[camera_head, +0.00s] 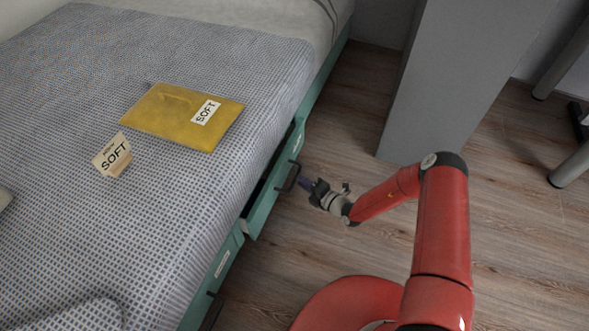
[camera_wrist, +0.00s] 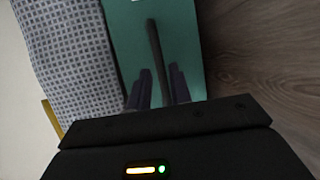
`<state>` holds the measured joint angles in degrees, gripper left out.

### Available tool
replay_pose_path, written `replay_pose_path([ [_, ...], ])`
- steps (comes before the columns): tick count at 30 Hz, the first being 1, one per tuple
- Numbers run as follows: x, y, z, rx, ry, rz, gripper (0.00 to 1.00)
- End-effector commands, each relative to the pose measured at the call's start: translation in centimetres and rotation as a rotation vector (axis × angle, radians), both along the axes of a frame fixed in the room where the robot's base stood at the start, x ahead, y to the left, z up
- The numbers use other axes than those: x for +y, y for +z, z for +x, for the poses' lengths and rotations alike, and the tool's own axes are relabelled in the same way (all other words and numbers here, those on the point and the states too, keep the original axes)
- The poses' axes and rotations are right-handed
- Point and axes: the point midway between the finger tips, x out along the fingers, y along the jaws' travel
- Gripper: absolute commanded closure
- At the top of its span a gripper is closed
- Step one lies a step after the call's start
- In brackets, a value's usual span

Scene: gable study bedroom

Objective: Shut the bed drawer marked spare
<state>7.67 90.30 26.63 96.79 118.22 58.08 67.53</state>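The pulled-out bed drawer (camera_head: 275,185) has a teal front and stands a little out from the bed side, with a dark gap behind it. A small label (camera_head: 298,144) on it is too small to read. Its dark bar handle (camera_head: 289,177) faces the floor side. My gripper (camera_head: 305,184) is at this handle, low beside the bed. In the wrist view the teal drawer front (camera_wrist: 185,45) fills the middle, and the handle (camera_wrist: 155,45) runs between the two fingers of my gripper (camera_wrist: 158,72). The fingers are apart; contact with the handle cannot be told.
Another teal drawer (camera_head: 222,263) with a label sits nearer along the bed side. On the bed lie a yellow envelope (camera_head: 170,118) marked SOFT and a small SOFT card (camera_head: 113,155). A grey panel (camera_head: 430,90) stands behind my arm. Wooden floor (camera_head: 345,125) is clear between.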

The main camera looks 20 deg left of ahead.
Motion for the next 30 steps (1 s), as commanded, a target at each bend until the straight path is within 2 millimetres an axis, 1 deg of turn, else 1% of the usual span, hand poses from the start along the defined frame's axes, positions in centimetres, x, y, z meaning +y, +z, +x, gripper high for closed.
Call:
replay_pose_path([
  [1,0.9,-0.3,0.3,-0.002,0.005,0.000,0.79],
  [3,1.9,-0.5,0.9,-0.003,0.005,-0.002,0.79],
  [9,4.3,-1.0,2.2,-0.003,0.005,-0.003,0.79],
  [13,5.1,-1.1,2.6,-0.003,0.005,-0.004,0.79],
  [21,5.3,-1.1,2.7,-0.002,0.004,-0.004,0.79],
  [22,5.3,-1.1,2.7,-0.002,0.004,-0.004,0.81],
  [26,5.3,-1.1,2.7,-0.002,0.004,-0.004,0.98],
  [27,5.3,-1.1,2.7,-0.002,0.004,-0.004,1.00],
  [30,5.2,-1.1,2.7,-0.002,0.004,-0.004,1.00],
])
